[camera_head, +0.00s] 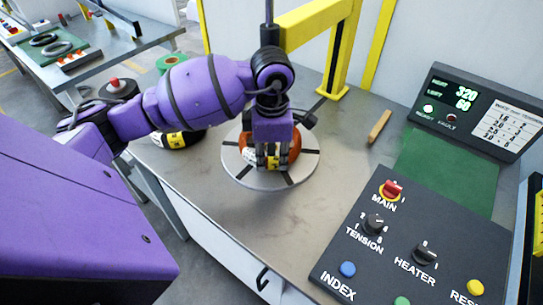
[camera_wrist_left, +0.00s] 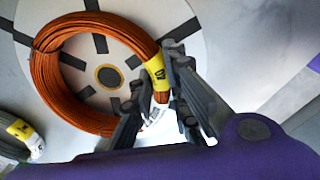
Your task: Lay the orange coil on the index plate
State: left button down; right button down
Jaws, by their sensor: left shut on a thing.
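The orange coil (camera_wrist_left: 52,82) is a ring of orange wire with a yellow label (camera_wrist_left: 157,72) and a white tag. In the left wrist view it lies over the round grey index plate (camera_wrist_left: 195,50), around the plate's centre hub. In the head view the coil (camera_head: 294,147) shows partly behind my gripper, over the index plate (camera_head: 240,172). My left gripper (camera_head: 272,165) points down and is shut on the coil's rim near the label; its fingers also show in the left wrist view (camera_wrist_left: 160,88). I cannot tell whether the coil touches the plate. My right gripper is not in view.
A dark coil with a yellow label (camera_head: 180,139) lies left of the plate. The control panel (camera_head: 415,250) and green mat (camera_head: 445,170) are at right. A yellow frame (camera_head: 343,55) stands behind, and a wooden stick (camera_head: 380,126) lies on the bench. The bench front is clear.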

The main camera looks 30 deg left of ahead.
pick_arm(q)
jog(key=shift+r, duration=0.1)
jog(key=c, duration=1.7)
grip_release()
notch_tip(320, 180, up, 12)
jog(key=shift+s+d+f, duration=0.1)
jog(key=shift+s, duration=0.05)
